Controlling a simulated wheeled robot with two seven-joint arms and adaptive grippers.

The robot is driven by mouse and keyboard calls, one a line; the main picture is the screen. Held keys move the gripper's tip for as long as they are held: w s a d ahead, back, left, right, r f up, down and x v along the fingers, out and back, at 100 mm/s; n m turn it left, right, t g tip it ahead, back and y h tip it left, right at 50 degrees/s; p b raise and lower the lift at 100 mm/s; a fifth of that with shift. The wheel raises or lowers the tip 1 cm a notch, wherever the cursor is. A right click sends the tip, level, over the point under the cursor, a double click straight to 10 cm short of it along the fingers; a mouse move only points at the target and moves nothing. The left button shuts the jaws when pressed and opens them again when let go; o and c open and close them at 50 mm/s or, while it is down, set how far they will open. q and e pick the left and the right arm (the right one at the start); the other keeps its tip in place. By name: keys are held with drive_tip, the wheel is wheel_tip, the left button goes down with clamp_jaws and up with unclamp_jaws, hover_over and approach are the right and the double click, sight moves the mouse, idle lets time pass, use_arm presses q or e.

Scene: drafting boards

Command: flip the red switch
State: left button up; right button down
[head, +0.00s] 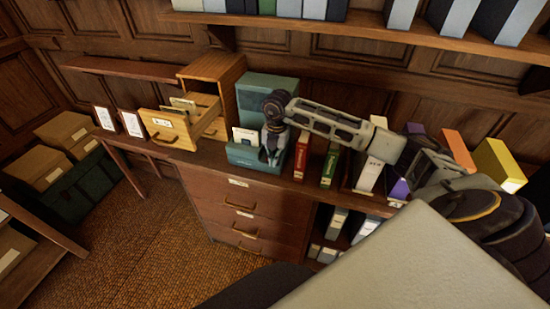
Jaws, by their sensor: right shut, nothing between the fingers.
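I cannot make out a red switch in the head view. My right arm reaches in from the right over the cabinet top. My right gripper (271,158) points down and is shut and empty, in front of the teal box (267,92), by its lower front part that holds pale cards. The gripper hides part of that box front. I cannot tell whether it touches the box. My left gripper is not in view.
A wooden card cabinet (212,68) with pulled-out drawers stands left of the teal box. Red (301,160) and green (329,168) binders stand close right of the gripper. Two small framed cards (131,124) stand at left. A bookshelf (365,24) hangs above.

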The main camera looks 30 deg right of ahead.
drive_tip(key=shift+w+a+r, duration=0.1)
drive_tip(key=shift+w+a, duration=0.1)
drive_tip(key=shift+w+a+r, duration=0.15)
drive_tip(key=shift+w+a, duration=0.05)
drive_tip(key=shift+w, duration=0.05)
drive_tip(key=shift+d+r, duration=0.1)
idle(0.4)
